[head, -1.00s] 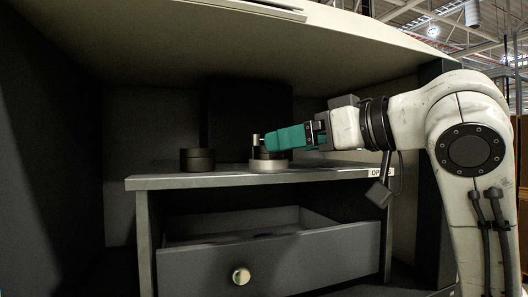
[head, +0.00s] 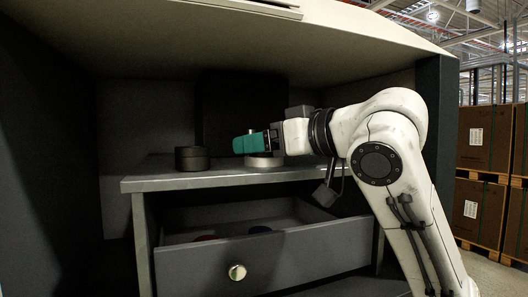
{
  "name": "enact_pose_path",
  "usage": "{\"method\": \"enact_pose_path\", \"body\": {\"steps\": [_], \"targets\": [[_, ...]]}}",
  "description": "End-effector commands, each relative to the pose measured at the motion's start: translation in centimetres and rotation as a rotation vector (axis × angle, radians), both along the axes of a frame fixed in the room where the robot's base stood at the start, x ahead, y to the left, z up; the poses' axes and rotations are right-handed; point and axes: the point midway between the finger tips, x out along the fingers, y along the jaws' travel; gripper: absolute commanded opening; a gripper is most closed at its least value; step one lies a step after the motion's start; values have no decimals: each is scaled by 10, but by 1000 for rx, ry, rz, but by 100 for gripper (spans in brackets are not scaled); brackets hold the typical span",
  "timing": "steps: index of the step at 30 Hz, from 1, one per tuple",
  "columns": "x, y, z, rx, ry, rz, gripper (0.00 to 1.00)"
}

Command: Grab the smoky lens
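I cannot pick out the smoky lens for sure. My gripper (head: 240,145), with teal fingers, reaches in from the right just above the cabinet top. The fingers are seen side-on, so their gap and anything between them are hidden. A low silvery round base (head: 264,162) sits on the top just under the fingers, partly covered by them. I cannot tell whether they touch. A short dark cylinder (head: 192,159) stands on the top to the left of the fingers.
The grey cabinet top (head: 150,181) stands inside a dark enclosure with a sloping cover (head: 220,40) overhead. The open drawer juts forward below, with a round knob (head: 237,272). The top's front left is bare. Stacked boxes (head: 488,135) stand outside, far right.

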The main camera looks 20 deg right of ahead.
Motion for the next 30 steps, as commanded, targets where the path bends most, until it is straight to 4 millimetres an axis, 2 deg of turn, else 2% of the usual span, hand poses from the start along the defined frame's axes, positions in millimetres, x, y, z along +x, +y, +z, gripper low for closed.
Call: {"method": "enact_pose_path", "body": {"steps": [2,15,24,30], "targets": [[0,0,0,0,0,0,67],[0,0,1,0,-1,0,27],[0,0,2,0,-1,0,27],[0,1,15,-1,-3,1,27]]}}
